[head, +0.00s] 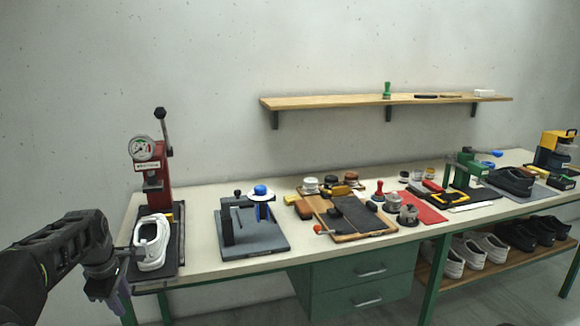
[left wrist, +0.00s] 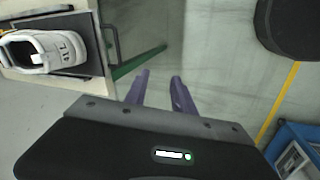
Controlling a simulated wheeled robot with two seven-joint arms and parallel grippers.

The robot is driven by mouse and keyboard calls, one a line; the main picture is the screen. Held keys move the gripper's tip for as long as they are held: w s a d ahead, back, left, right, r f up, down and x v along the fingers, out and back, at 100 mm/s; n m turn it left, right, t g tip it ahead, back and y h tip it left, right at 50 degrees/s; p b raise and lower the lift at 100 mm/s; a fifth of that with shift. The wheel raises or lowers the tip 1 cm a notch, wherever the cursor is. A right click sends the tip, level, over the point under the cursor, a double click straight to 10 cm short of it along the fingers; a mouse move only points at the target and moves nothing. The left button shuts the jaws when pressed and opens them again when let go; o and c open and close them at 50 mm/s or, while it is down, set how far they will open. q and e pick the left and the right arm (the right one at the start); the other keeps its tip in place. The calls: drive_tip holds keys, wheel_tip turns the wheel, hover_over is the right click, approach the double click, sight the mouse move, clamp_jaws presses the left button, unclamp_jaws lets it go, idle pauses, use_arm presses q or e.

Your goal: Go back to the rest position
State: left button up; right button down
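My left gripper (head: 120,298) is at the lower left of the head view, low and in front of the table's left end. In the left wrist view its two purple fingers (left wrist: 161,74) are apart with nothing between them, pointing over bare floor. A white shoe (head: 150,245) sits on the black base of the red press with a gauge (head: 152,170), apart from the fingers. The shoe also shows in the left wrist view (left wrist: 28,52) at the upper left. My right gripper is in neither view.
The long workbench (head: 200,194) carries a grey fixture (head: 250,240), a tool board (head: 350,215) and a green press (head: 466,172). Several shoes stand on the lower shelf (head: 470,262). A wall shelf (head: 350,102) hangs above. A blue bin (left wrist: 298,150) stands on the floor.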

use_arm(q)
drive_tip(key=w+d+f+m+t+h, duration=0.15)
drive_tip(key=w+d+f+m, duration=0.25)
drive_tip(key=d+f+m, duration=0.5)
drive_tip(key=s+d+f+m, duration=0.25)
drive_tip(key=d+f, duration=0.25)
drive_tip(key=f, duration=0.3)
drive_tip(key=s+d+f+m, duration=0.2)
drive_tip(key=s+d+f, duration=0.25)
drive_tip(key=f, duration=0.25)
drive_tip(key=s+d+f+m+g+h, duration=0.1)
drive_tip(key=s+d+f, duration=0.3)
drive_tip(key=s, duration=0.5)
drive_tip(key=s+d+f+m+g+h, duration=0.1)
drive_tip(key=s+d+f, duration=0.4)
drive_tip(key=s, duration=0.4)
drive_tip(key=s+d+f+m+g+h, duration=0.1)
drive_tip(key=s+d+f+g, duration=0.1)
drive_tip(key=s+d+f, duration=0.2)
drive_tip(key=s+d, duration=0.3)
drive_tip(key=s, duration=0.3)
drive_tip(key=shift+f+m+h, duration=0.2)
drive_tip(key=shift+m+h, duration=0.15)
